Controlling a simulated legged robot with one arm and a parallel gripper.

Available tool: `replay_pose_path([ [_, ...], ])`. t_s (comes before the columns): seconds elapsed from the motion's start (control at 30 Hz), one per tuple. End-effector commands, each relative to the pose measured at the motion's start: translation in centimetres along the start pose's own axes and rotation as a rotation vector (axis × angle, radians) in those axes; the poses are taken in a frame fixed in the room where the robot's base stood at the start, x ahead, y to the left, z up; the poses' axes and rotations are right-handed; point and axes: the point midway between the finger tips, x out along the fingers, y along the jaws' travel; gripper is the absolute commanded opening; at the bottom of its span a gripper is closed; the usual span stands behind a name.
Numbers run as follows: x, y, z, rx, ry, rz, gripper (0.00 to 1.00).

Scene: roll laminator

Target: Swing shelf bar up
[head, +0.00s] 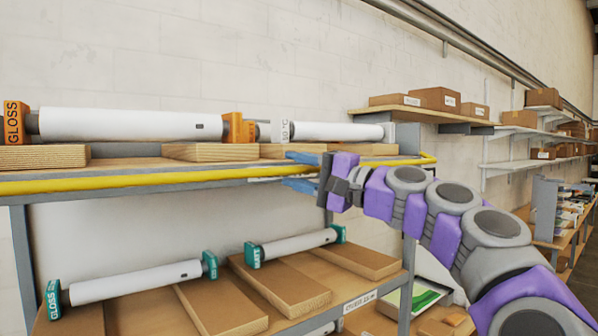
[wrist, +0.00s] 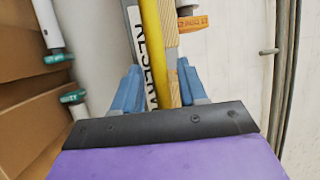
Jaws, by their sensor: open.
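The yellow shelf bar (head: 140,183) runs along the front edge of the upper shelf and bends back at its right end. It lies level, at about the height of the shelf board. My gripper (head: 296,171) is at the bar's right part with its blue fingers open, one above the bar and one below it. In the wrist view, the bar (wrist: 152,45) passes between the two fingers of my gripper (wrist: 160,85), with gaps visible. I cannot tell whether either finger touches it.
White rolls (head: 130,124) with orange end caps lie on wooden blocks on the upper shelf (head: 125,165). Rolls with green end caps (head: 130,281) lie on the lower shelf. A grey upright post (head: 408,270) stands below my arm. Wall shelves with cardboard boxes (head: 436,98) are at right.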

Motion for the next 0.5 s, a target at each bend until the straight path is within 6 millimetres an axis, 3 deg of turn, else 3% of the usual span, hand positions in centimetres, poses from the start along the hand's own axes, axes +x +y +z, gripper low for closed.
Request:
replay_pose_path([
  [0.07, -0.01, -0.01, 0.00, 0.000, 0.000, 0.000, 0.42],
  [0.5, 0.00, 0.10, -0.05, 0.000, 0.000, 0.002, 0.01],
])
